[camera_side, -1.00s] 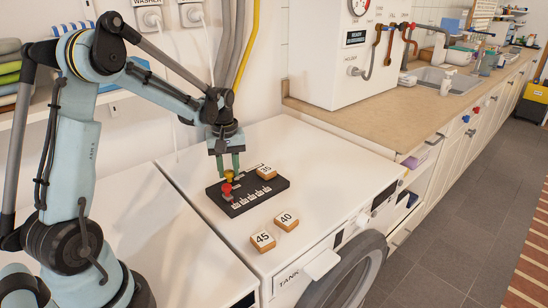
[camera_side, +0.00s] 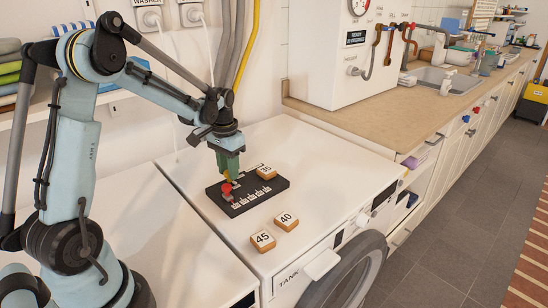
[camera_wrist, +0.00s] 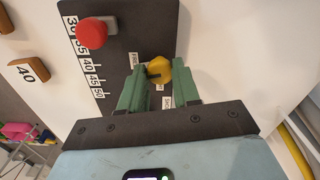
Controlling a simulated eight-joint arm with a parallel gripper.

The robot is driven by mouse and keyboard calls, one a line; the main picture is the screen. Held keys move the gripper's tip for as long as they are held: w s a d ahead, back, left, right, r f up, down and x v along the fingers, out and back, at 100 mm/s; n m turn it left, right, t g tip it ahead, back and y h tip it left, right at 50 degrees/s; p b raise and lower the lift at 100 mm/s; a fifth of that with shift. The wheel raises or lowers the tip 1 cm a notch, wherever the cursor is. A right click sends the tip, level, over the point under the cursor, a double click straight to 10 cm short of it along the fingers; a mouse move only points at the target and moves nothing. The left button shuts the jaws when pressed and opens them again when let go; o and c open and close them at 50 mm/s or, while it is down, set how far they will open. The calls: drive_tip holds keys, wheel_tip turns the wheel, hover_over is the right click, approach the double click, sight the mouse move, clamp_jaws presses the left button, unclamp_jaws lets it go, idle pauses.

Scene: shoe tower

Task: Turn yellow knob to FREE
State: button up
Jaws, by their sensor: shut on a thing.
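The yellow knob (camera_wrist: 158,71) sits on the black panel (camera_wrist: 112,72) in the wrist view, with printed labels beside it that I cannot fully read. My gripper (camera_wrist: 158,84) is shut on the yellow knob, with one green finger on each side of it. In the side view my gripper (camera_side: 229,171) points down over the panel (camera_side: 246,203) and hides the knob. The panel lies on top of the white machine.
A red knob (camera_wrist: 92,33) stands beside a number scale on the same panel. Wooden tiles marked 45 (camera_side: 263,241) and 40 (camera_side: 286,221) lie near the front edge. Another numbered tile (camera_side: 266,172) rests at the panel's far end.

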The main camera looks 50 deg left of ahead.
drive_tip(key=shift+m, duration=1.1)
drive_tip(key=o, duration=1.1)
drive_tip(key=shift+c, duration=0.2)
wheel_tip(320, 180, up, 12)
